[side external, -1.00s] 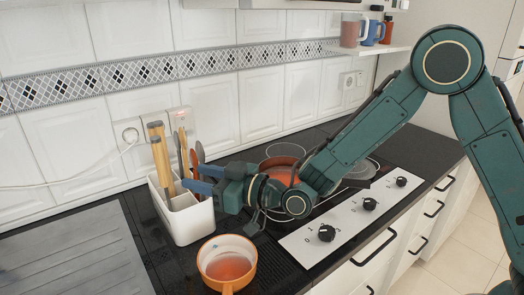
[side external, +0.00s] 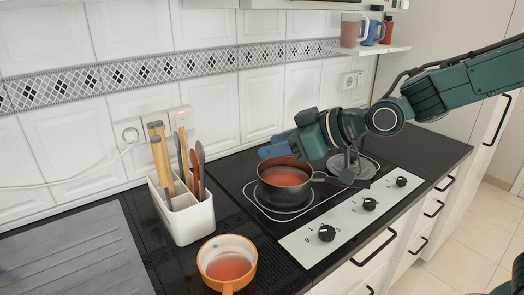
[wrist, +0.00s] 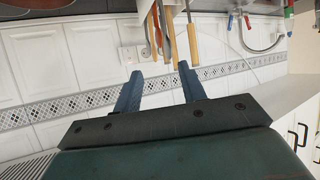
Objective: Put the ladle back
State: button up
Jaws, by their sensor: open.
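Several long utensils (side external: 157,158) stand upright in a white holder (side external: 193,222) on the counter. They include tan wooden handles and grey and brown flat-ended tools. The ladle is not clearly recognisable among them, as their lower ends are hidden in the holder. My gripper (side external: 264,146) is open and empty above the back of the cooktop, to the right of the holder and apart from it. In the wrist view my gripper (wrist: 160,71) shows both blue fingers spread with nothing between them; the utensils show beyond them at the top.
A saucepan (side external: 284,174) with reddish contents stands on the cooktop below my gripper. An orange pot (side external: 227,262) stands in front of the holder. A grey object (side external: 347,163) sits on the right rear of the cooktop. The tiled wall is close behind.

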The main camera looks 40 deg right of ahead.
jog(key=s+d+m+g+h, duration=0.2)
jog(key=s+d, duration=0.3)
jog(key=s, duration=0.3)
jog(key=s+d+m+g+h, duration=0.1)
jog(key=s+d+g, duration=0.1)
jog(key=s+d, duration=0.3)
jog(key=s+d+f+m+g+h, duration=0.1)
jog(key=s+d, duration=0.4)
jog(key=s, duration=0.8)
jog(key=shift+d+m+g+h, duration=0.25)
jog(key=shift+m+g+h, duration=0.15)
jog(key=shift+m+h, duration=0.4)
